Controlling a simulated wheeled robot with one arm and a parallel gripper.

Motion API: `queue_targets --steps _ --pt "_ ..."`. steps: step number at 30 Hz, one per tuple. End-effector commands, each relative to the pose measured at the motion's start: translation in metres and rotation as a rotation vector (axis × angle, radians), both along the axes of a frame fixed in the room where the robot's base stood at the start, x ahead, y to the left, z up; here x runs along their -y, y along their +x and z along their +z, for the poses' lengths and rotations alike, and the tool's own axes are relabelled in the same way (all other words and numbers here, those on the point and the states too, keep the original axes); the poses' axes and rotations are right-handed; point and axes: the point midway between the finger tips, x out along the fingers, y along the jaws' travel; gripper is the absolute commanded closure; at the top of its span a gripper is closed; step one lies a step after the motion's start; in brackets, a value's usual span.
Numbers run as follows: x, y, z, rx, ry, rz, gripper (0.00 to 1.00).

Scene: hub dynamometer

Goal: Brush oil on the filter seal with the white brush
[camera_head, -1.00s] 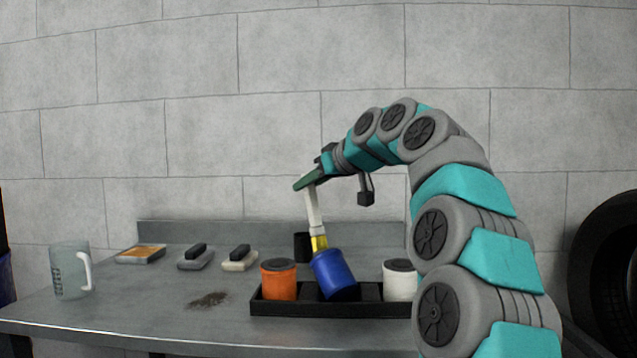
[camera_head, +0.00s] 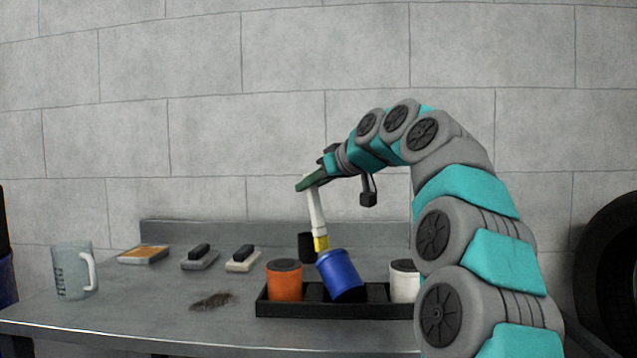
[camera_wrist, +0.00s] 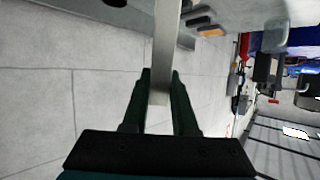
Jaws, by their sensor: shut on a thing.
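The white brush (camera_head: 317,210) hangs from my gripper (camera_head: 310,182), bristle end down. My gripper is shut on its handle, and the handle (camera_wrist: 164,60) also shows between the fingers (camera_wrist: 160,98) in the wrist view. The brush's yellow lower part (camera_head: 321,243) is at the top of the blue filter (camera_head: 340,275). The blue filter is tilted in the black tray (camera_head: 275,309). I cannot tell whether the bristles touch its seal; the filter's upper end face is mostly hidden from the head camera.
An orange filter (camera_head: 285,281) and a white filter (camera_head: 404,282) stand in the tray on either side. A black cup (camera_head: 306,246) is behind. Two brushes or blocks (camera_head: 200,258), an orange-topped pad (camera_head: 143,254), a dark smudge (camera_head: 212,301) and a clear jug (camera_head: 74,272) are at left.

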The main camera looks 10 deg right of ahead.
Motion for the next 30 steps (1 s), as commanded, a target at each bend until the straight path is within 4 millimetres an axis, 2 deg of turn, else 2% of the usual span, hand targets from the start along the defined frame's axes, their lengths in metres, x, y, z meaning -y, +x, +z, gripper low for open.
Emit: queue_targets --steps 8,20,30 --pt "0.006 0.009 -0.009 0.000 0.000 0.000 1.00" --pt "-0.003 -0.007 0.004 0.001 -0.001 0.000 1.00" --pt "-0.004 -0.007 0.006 0.000 0.000 0.000 1.00"
